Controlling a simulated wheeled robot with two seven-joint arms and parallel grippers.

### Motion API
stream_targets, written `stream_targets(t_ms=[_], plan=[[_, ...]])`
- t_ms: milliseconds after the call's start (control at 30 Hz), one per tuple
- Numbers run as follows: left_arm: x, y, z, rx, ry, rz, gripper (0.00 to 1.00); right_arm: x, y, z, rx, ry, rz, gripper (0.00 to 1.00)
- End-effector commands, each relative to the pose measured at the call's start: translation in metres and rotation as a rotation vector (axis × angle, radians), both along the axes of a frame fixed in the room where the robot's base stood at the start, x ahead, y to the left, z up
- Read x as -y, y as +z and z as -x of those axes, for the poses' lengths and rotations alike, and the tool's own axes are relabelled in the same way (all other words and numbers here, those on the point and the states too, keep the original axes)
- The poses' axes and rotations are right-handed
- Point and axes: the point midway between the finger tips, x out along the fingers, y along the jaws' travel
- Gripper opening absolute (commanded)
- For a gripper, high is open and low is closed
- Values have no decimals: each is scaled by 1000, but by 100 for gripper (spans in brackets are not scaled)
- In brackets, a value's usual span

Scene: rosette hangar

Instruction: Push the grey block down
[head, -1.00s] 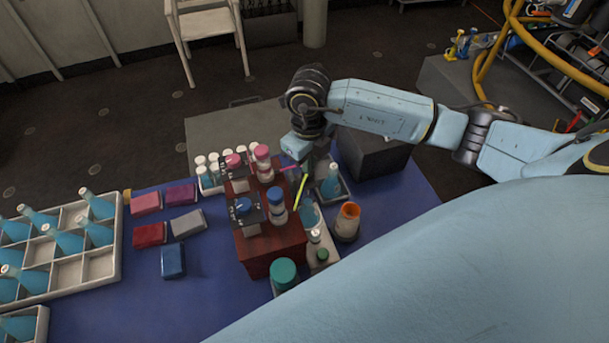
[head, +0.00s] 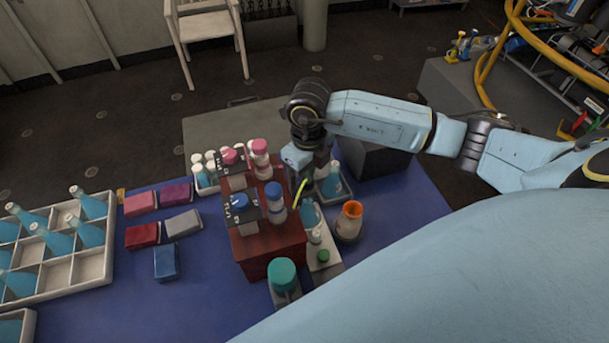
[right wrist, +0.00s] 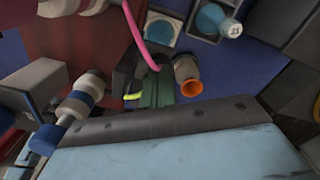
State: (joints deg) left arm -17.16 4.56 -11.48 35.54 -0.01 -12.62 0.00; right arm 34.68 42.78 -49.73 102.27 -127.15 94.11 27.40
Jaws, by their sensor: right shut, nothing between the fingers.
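The grey block (head: 183,223) lies flat on the blue table top in the head view, left of the wooden box. It sits among a pink (head: 140,203), a purple (head: 175,194), a red (head: 142,236) and a blue block (head: 166,263). My right gripper (head: 301,192) is shut and empty, pointing down by the right side of the wooden box, well right of the grey block. Its dark fingers also show in the right wrist view (right wrist: 150,88), with a yellow-green mark. The grey block cannot be made out in the right wrist view. My left gripper is out of view.
The red-brown wooden box (head: 272,246) bears several capped jars between my right gripper and the blocks. An orange-rimmed cup (head: 349,222) and a teal-capped jar (head: 283,274) stand nearby. A white crate (head: 97,270) of blue bottles is at far left.

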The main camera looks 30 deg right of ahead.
Motion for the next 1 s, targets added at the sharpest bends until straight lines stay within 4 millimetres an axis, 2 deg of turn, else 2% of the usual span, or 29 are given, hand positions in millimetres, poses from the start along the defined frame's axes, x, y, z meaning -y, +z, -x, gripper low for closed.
stream_targets(t_ms=[67, 367, 1000], plan=[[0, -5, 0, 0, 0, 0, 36, 0, -6, 0, -1, 0, 0, 0], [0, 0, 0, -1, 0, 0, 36, 0, 0, 0, 0, 0, 0, 0], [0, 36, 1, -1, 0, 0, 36, 0, 50, 0, 2, 0, -1, 0]])
